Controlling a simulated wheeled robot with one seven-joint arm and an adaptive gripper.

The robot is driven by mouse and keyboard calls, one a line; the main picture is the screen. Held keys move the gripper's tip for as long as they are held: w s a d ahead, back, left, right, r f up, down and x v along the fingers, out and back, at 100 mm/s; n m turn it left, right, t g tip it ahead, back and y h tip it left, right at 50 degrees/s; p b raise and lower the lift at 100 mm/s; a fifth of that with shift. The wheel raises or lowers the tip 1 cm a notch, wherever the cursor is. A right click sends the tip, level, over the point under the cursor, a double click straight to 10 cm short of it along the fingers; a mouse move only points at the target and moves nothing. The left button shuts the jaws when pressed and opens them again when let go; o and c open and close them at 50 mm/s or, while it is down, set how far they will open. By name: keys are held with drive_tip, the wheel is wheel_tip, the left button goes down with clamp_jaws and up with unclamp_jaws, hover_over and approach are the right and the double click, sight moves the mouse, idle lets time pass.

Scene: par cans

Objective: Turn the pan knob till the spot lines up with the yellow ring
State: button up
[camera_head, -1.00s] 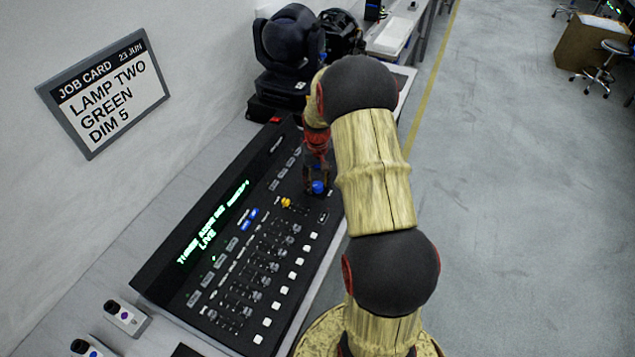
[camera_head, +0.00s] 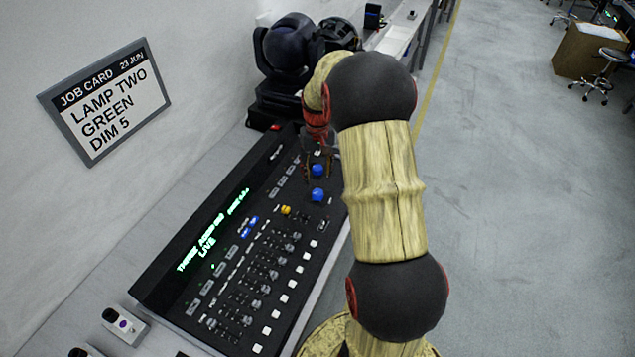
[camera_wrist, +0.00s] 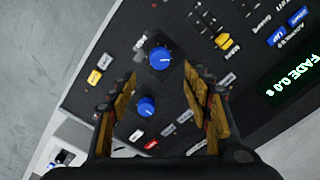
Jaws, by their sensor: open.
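Two blue knobs stand on the black lighting console. The far knob (camera_head: 317,170) is just below my open gripper (camera_head: 318,166); the near knob (camera_head: 317,195) is clear of it. In the wrist view, the far knob (camera_wrist: 147,107) lies between my spread fingers (camera_wrist: 150,85), with a visible gap to each side. The near knob (camera_wrist: 158,58) lies beyond the fingertips. Each has a white pointer mark. I cannot read which label says pan. No light spot or yellow ring shows in these views.
A yellow fader cap (camera_head: 286,210) and rows of faders and buttons cover the console (camera_head: 165,285). Dark moving-head lamps (camera_head: 288,45) stand behind it. A job card (camera_head: 110,100) on the wall reads LAMP TWO, GREEN, DIM 5. Open floor lies to the right.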

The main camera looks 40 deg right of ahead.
drive_tip(key=shift+r, duration=1.45)
drive_tip(key=s+a+r+n+t, duration=0.1)
drive_tip(key=s+a+r+t, duration=0.1)
drive_tip(key=s+a+r, duration=0.4)
drive_tip(key=s+a+r+n+t, duration=0.1)
drive_tip(key=s+a+r, duration=0.5)
drive_tip(key=a, duration=0.8)
drive_tip(key=s+a+r+n+t, duration=0.2)
drive_tip(key=s+a+r, duration=0.4)
drive_tip(key=s+a, duration=0.3)
drive_tip(key=shift+s+a+r+n+t, duration=0.25)
drive_tip(key=shift+a+n, duration=0.25)
drive_tip(key=shift+a, duration=0.6)
